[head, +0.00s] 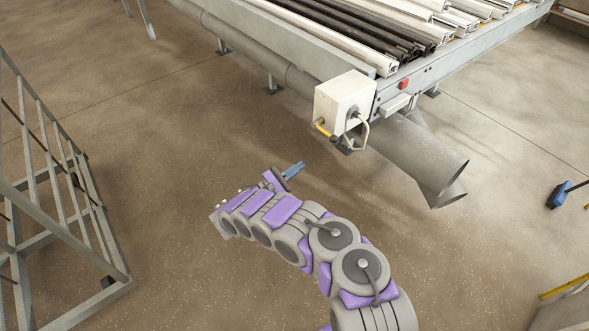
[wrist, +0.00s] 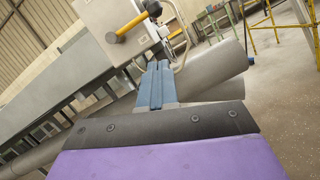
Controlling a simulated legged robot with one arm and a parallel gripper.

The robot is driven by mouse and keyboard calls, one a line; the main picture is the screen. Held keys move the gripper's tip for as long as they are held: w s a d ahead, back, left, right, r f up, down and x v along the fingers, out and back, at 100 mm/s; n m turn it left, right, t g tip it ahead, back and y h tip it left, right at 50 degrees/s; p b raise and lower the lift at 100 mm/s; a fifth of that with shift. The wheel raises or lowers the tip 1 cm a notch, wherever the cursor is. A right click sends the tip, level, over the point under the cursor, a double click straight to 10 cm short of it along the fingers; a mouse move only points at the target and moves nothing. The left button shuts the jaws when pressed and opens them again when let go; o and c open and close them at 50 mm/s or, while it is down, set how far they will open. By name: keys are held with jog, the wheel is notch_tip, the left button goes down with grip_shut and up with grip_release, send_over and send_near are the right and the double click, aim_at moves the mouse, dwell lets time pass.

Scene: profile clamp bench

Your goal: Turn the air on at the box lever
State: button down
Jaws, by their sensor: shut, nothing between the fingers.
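The white air box (head: 344,101) is mounted at the near corner of the bench in the head view. Its lever (head: 321,128), with a yellow grip, sticks out low on the box's left side. In the wrist view the lever (wrist: 131,25) shows yellow, with a dark pivot on the box (wrist: 97,21). A pale hose (head: 365,135) loops down from the box. My gripper (head: 294,170) is shut and empty, below and left of the box in the head view. In the wrist view my gripper's blue fingers (wrist: 156,82) lie together, apart from the lever.
The bench (head: 437,66) carries white and dark profiles. A large grey pipe (head: 425,158) runs beneath it. A metal rack (head: 62,190) stands at the left. A blue broom head (head: 558,194) lies at the right. The floor around my gripper is clear.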

aim_at(325, 132)
jog(key=w+d+r+b, duration=0.2)
jog(key=d+r, duration=0.3)
jog(key=d, duration=0.3)
jog(key=shift+w+d+r, duration=0.15)
jog(key=shift+w+r, duration=0.05)
jog(key=shift+w, duration=0.65)
jog(key=shift+r, duration=0.1)
jog(key=shift+s+r+n+t, duration=0.1)
jog(key=shift+r+n+t, duration=0.25)
jog(key=shift+n, duration=0.55)
